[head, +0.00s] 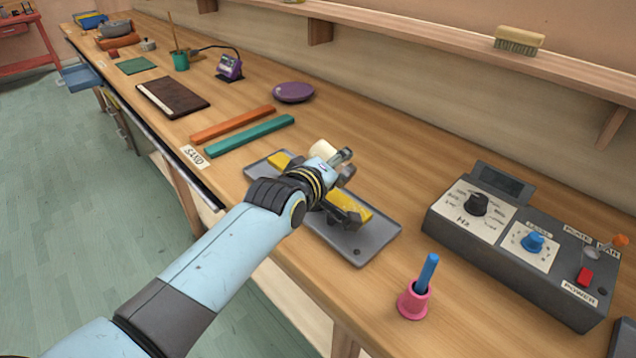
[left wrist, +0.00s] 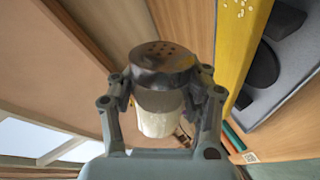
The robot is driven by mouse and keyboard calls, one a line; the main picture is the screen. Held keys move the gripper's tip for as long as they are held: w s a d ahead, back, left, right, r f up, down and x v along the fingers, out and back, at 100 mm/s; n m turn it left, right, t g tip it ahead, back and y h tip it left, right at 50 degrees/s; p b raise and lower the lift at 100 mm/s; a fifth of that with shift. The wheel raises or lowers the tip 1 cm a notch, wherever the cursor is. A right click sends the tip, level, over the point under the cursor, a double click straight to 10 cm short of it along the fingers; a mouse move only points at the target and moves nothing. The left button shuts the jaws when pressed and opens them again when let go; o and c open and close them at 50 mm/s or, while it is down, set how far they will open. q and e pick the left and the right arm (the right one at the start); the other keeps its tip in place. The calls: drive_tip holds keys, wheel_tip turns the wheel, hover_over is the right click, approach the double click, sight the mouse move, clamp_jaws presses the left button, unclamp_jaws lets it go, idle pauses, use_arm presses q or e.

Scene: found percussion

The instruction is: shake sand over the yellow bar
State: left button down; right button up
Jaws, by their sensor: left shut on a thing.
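The yellow bar (head: 352,204) lies along a grey tray (head: 378,246) on the bench, partly hidden behind my left arm. My left gripper (head: 334,166) is over the middle of the bar. It is shut on a shaker (left wrist: 158,100) with a dark, holed metal cap and a clear body holding pale sand. In the left wrist view the cap faces the top of the picture, and the yellow bar (left wrist: 232,45) runs beside the shaker, apart from it. A few pale grains show on the bar there. In the head view, a cream part of the shaker (head: 322,150) shows behind the gripper.
A pink cup (head: 413,300) with a blue stick and a grey control box (head: 520,245) stand to the right. A shelf runs above.

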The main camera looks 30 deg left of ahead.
use_arm(q)
drive_tip(key=shift+w+a, duration=0.3)
drive_tip(key=shift+a, duration=0.45)
drive_tip(key=shift+w+a, duration=0.25)
drive_tip(key=shift+a, duration=0.5)
drive_tip(key=shift+w+a+b, duration=0.2)
drive_tip(key=shift+w+a, duration=0.05)
drive_tip(key=shift+a, duration=0.45)
drive_tip(key=shift+w+a+b, duration=0.15)
drive_tip(key=shift+w+a, duration=0.1)
drive_tip(key=shift+a, duration=0.4)
drive_tip(key=shift+w+a+b, duration=0.25)
drive_tip(key=shift+a+b, duration=0.05)
drive_tip(key=shift+a, duration=0.35)
drive_tip(key=shift+w+a+b, duration=0.2)
drive_tip(key=shift+a+b, duration=0.05)
drive_tip(key=shift+a, duration=0.4)
drive_tip(key=shift+w+a+b, duration=0.3)
drive_tip(key=shift+a+b, duration=0.1)
drive_tip(key=shift+a, duration=0.4)
drive_tip(key=shift+w+a+b, duration=0.3)
drive_tip(key=shift+a+b, duration=0.15)
drive_tip(key=shift+a, duration=0.4)
drive_tip(key=shift+w+a+b, duration=0.3)
drive_tip(key=shift+a+b, duration=0.1)
drive_tip(key=shift+a, duration=0.4)
drive_tip(key=shift+r, duration=0.1)
